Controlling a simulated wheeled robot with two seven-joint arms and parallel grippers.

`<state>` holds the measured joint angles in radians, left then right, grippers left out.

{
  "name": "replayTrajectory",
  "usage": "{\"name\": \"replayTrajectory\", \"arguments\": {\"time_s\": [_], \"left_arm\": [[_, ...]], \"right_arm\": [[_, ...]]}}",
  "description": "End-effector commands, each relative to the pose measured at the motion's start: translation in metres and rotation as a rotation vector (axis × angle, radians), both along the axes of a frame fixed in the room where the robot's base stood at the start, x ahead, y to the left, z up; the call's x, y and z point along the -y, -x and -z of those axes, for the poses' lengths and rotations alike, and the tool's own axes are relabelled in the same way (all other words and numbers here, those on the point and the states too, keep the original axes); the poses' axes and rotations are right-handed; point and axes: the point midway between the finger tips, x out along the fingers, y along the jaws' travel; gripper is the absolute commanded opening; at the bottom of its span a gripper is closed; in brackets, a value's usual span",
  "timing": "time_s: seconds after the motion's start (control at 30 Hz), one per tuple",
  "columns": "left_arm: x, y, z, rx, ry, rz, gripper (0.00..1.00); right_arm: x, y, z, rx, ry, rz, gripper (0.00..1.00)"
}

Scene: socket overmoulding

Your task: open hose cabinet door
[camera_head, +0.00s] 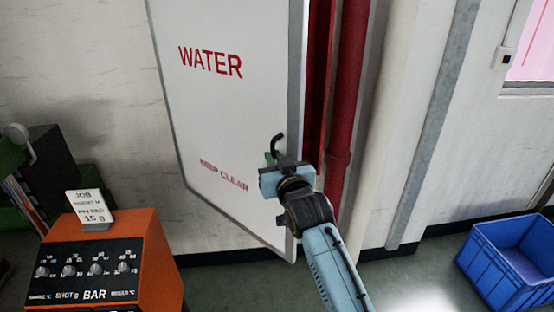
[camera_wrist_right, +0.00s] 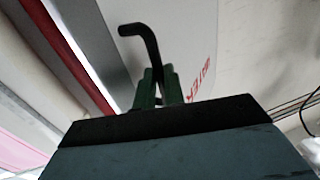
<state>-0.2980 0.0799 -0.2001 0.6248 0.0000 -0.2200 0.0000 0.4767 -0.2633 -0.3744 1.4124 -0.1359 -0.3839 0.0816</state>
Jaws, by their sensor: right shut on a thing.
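The hose cabinet door (camera_head: 225,115) is a white panel with a grey edge and red words WATER and KEEP CLEAR. It stands ajar, with a red strip of the cabinet inside showing at its right edge. My right gripper (camera_head: 274,158) is at the door's lower right edge, shut on the dark bent door handle (camera_head: 279,141). In the right wrist view, the green fingers (camera_wrist_right: 158,88) close around the black handle (camera_wrist_right: 143,38), with the door (camera_wrist_right: 185,50) behind. My left gripper is not in view.
A red pipe (camera_head: 349,90) runs down the wall right of the door. An orange control box (camera_head: 155,255) with dials and a job card stands at lower left. A blue crate (camera_head: 510,258) sits on the floor at right. Clear floor shows between the door and the crate.

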Motion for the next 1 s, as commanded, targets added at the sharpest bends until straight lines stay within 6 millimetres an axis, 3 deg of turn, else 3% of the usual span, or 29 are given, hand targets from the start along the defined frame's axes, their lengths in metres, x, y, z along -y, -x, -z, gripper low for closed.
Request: {"name": "replayTrajectory", "arguments": {"time_s": [0.03,0.13,0.17,0.33,0.73,1.0], "left_arm": [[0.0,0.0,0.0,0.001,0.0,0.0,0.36],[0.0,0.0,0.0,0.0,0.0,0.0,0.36],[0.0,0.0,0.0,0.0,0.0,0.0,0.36],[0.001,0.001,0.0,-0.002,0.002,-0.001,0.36],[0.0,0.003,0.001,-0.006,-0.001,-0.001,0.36],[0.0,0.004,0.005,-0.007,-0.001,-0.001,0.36]], "right_arm": [[-0.007,0.002,-0.008,0.016,-0.004,-0.012,0.0],[-0.007,0.002,-0.008,0.016,-0.004,-0.012,0.0],[-0.007,0.002,-0.009,0.016,-0.005,-0.012,0.12],[-0.005,0.001,-0.006,0.011,-0.004,-0.008,0.33],[0.001,0.006,-0.002,0.006,-0.002,-0.003,0.33],[0.015,0.04,-0.001,0.006,-0.002,-0.003,0.33]]}}
